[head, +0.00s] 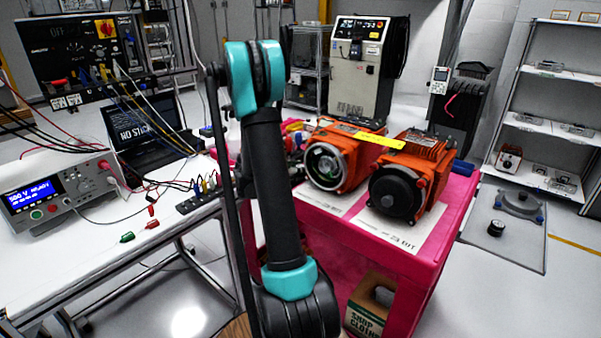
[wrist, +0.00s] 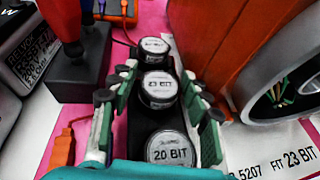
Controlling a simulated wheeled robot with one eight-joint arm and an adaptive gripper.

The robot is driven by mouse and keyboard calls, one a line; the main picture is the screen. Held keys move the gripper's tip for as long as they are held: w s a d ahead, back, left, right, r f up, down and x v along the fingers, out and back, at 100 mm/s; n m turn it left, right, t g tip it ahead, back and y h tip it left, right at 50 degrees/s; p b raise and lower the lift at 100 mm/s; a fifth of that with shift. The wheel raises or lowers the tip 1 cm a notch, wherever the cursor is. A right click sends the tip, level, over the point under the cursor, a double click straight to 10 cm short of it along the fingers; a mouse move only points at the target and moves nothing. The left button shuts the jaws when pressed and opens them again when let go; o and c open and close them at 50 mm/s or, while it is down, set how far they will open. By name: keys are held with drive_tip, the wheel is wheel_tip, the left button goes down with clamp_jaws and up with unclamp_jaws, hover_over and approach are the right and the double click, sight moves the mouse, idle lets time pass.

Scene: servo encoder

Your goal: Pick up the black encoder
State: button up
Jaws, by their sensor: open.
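In the wrist view, several black round encoders with white labels stand in a line on a dark holder. The nearest encoder (wrist: 170,148) reads "20 BIT", the middle encoder (wrist: 158,90) reads "23 BIT", and the far encoder (wrist: 154,49) has a label too small to read. My gripper (wrist: 158,84) is open, its green-padded fingers on the left and right of the row. The middle encoder shows between the fingers; I cannot tell whether any pad touches it. In the head view my arm covers this spot, and my gripper is hidden.
Two orange motors (head: 335,160) (head: 407,180) stand on the pink cart (head: 440,240), right of the row. A sheet reading "FIT 23 BIT" (wrist: 270,158) lies by a motor. A dark block with red and blue handled tools (wrist: 82,75) stands close on the left.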

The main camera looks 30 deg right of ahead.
drive_tip(key=c, duration=1)
drive_tip(key=shift+r, duration=0.1)
